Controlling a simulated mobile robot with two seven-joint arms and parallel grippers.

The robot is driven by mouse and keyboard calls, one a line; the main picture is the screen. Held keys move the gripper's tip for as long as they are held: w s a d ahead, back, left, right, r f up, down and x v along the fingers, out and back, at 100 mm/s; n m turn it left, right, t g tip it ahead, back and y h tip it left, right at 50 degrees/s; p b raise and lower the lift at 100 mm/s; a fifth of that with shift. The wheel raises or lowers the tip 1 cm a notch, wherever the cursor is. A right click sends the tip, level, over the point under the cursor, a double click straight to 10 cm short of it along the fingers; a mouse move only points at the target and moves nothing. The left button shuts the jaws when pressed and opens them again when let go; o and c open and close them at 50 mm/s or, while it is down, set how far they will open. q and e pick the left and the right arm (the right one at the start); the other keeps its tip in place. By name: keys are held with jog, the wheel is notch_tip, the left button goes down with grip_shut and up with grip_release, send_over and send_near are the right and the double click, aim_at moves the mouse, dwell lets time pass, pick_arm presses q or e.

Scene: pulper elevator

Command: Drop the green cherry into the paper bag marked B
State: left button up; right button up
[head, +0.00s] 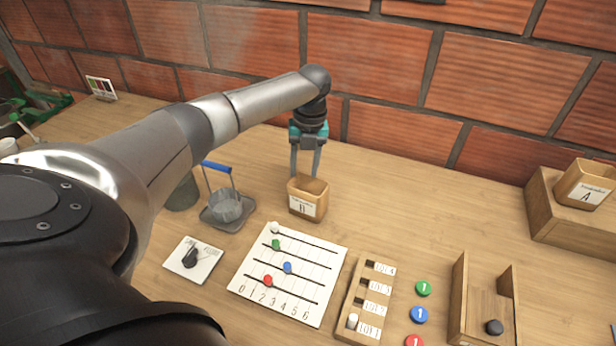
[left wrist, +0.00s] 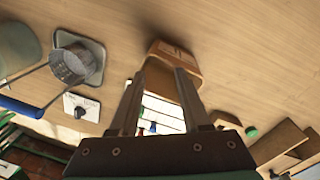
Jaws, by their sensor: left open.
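A small open-topped tan bag (head: 307,197) stands upright on the table, with a white label whose letter looks like B but is blurred. It also shows in the left wrist view (left wrist: 175,52). My left gripper (head: 305,174) points down at the bag's opening, its two fingers apart with nothing visible between them. In the left wrist view the fingers (left wrist: 158,72) reach the bag's rim; I cannot tell whether they touch it. I see no loose green cherry, and the bag's inside is mostly hidden. My right gripper is not in view.
Left of the bag stands a metal cup with a blue handle (head: 226,207). In front lie a numbered board with colored beads (head: 288,272), a slotted wooden rack (head: 365,300) and colored discs (head: 423,288). A bag marked A (head: 585,184) stands on a wooden block at the right.

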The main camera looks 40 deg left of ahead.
pick_arm(q)
notch_tip(320, 180, up, 15)
jog(key=d+p, duration=0.1)
jog(key=p, duration=0.1)
jog(key=shift+w, duration=0.45)
jog(key=shift+s, duration=0.1)
